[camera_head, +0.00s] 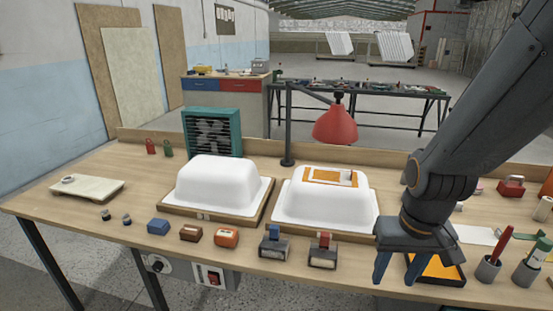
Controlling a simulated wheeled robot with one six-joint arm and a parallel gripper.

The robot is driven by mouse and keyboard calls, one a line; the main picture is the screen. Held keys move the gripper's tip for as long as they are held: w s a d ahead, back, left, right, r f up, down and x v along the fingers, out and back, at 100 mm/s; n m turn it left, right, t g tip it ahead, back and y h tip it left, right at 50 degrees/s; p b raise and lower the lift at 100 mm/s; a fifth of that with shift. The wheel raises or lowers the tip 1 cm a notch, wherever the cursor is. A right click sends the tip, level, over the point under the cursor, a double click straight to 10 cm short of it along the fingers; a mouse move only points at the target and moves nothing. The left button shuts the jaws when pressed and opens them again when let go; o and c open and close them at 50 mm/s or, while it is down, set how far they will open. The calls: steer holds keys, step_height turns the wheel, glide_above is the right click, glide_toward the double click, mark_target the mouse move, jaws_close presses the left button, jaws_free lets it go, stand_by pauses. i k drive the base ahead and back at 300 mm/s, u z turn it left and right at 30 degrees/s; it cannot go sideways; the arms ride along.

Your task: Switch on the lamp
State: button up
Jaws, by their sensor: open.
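The lamp has a red shade (336,126) hanging from a dark post and arm at the back of the workbench, above the right white tub shell. I cannot tell whether it is lit. A grey box (190,270) under the bench's front edge carries a round dial (158,263) at its left and a red switch (213,276) at its right. My gripper (398,268) points down at the right front of the bench, with its blue fingers apart and nothing seen between them. It is well right of the grey box.
Two white tub shells (218,180) (322,204) sit on wooden boards. Several small blocks and stamps (273,242) line the front of the bench (75,205). A fan (212,132) stands behind. Pen cups (488,268) and an orange-topped pad (440,270) are near my gripper.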

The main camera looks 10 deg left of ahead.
mark_target(213, 280)
steer(key=u, duration=1.4)
steer(key=k, duration=0.6)
steer(key=z, duration=0.2)
steer(key=i, duration=1.05)
steer(key=u, duration=0.4)
